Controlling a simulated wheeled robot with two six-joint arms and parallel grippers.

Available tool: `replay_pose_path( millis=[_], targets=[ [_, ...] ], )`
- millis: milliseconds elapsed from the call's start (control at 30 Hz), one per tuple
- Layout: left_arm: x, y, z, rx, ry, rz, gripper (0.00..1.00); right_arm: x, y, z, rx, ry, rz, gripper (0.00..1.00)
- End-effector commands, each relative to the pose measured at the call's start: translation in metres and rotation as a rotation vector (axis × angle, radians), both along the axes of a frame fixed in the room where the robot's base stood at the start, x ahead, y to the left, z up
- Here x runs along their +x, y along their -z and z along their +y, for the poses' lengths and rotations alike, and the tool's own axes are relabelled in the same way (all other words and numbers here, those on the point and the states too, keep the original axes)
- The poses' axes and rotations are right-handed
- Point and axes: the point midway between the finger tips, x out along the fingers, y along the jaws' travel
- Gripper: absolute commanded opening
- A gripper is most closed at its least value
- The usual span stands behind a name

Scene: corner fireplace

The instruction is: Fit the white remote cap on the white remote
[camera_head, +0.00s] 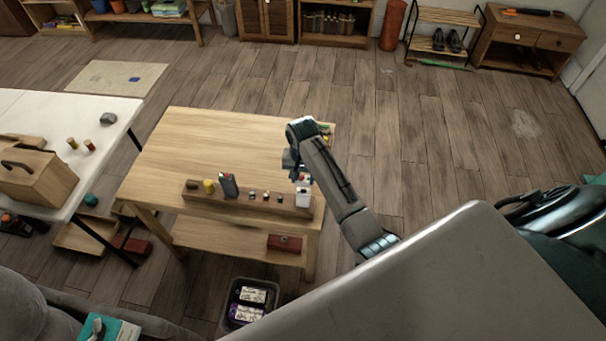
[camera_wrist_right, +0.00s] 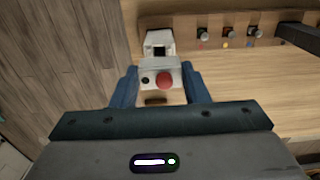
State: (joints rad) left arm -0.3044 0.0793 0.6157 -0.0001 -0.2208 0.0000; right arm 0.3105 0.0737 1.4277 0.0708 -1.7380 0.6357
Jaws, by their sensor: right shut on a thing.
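My right gripper (camera_head: 299,172) is over the right end of a long wooden holder (camera_head: 240,200) on the wooden table. It also shows in the right wrist view (camera_wrist_right: 160,86), its blue fingers shut on a white piece with a red round button, which looks like the white remote cap (camera_wrist_right: 148,72). The white remote (camera_head: 303,199) stands at the holder's right end. In the right wrist view its open top with a dark hollow (camera_wrist_right: 158,37) is just beyond the held piece. I cannot tell whether the two touch. My left gripper is not in view.
A grey remote (camera_head: 228,185), a yellow piece (camera_head: 209,186) and several small caps (camera_head: 265,195) stand along the holder. A white table (camera_head: 100,113) with a wooden toolbox (camera_head: 35,180) is at left.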

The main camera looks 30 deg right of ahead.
Motion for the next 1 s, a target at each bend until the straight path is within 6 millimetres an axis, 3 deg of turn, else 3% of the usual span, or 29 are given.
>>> replay_pose_path(
  millis=[167,533,1000],
  targets=[
    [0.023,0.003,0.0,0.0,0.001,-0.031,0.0,0.0,0.013,0.0,0.0,0.0,0.0,0.23],
    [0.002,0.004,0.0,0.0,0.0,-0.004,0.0,0.0,0.015,0.0,0.0,0.0,0.0,0.23],
    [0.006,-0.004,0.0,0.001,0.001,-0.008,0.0,0.0,0.014,0.0,0.0,0.0,0.0,0.23]
  ],
)
